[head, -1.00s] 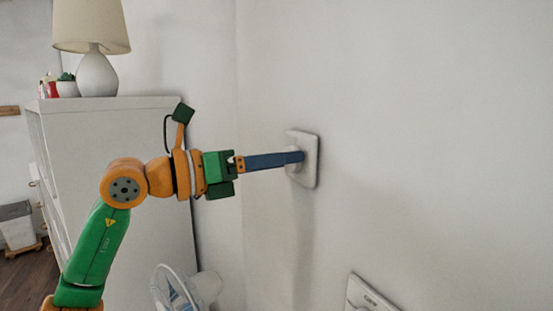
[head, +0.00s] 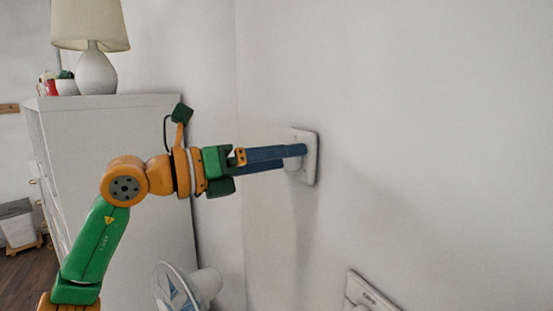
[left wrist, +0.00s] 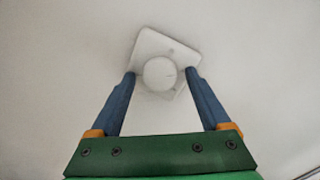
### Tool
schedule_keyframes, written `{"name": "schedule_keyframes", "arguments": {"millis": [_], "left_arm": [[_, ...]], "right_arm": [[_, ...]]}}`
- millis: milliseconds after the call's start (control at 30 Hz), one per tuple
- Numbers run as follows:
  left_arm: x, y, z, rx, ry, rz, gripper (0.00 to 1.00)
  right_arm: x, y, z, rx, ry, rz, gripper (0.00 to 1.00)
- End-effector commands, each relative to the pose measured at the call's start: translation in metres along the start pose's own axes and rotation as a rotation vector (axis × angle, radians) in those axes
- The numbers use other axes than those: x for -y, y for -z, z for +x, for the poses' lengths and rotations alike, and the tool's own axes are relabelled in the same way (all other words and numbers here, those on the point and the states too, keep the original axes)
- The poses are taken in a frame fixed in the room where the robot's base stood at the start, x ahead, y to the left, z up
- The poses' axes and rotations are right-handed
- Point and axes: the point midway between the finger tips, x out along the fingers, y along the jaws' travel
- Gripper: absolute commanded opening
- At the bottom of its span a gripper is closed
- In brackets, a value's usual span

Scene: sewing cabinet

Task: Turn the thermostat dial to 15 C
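The thermostat is a white rounded square plate (head: 311,160) on the wall, with a round white dial at its middle. In the head view my left gripper's fingers largely hide the dial. In the left wrist view the plate (left wrist: 150,43) appears tilted and the dial (left wrist: 159,73) sits between the fingertips. My left gripper (head: 302,157) reaches the thermostat from the left, with its two blue fingers spread. In the left wrist view the left gripper (left wrist: 160,72) has a finger on each side of the dial, with small gaps visible. I cannot read the dial's setting. My right gripper is out of view.
A second white wall plate (head: 369,293) is below the thermostat. A white cabinet (head: 110,130) with a lamp (head: 96,72) on it stands at left, behind my arm. A fan (head: 180,289) is at the bottom. The wall to the right is bare.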

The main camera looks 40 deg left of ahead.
Motion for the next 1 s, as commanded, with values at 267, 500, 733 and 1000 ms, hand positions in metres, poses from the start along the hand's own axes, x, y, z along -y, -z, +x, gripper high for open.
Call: {"name": "schedule_keyframes", "arguments": {"millis": [267,500,733,1000], "left_arm": [[0.0,0.0,0.0,-0.001,0.0,0.0,0.87],[-0.004,0.005,-0.04,0.004,-0.003,0.001,0.87],[-0.001,0.002,-0.07,0.0,-0.001,0.001,0.87],[0.0,0.0,-0.07,-0.002,0.0,0.0,0.87]], "right_arm": [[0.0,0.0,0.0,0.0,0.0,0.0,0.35],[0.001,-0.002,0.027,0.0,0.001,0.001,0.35],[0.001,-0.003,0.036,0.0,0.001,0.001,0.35],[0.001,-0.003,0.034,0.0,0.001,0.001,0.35]]}}
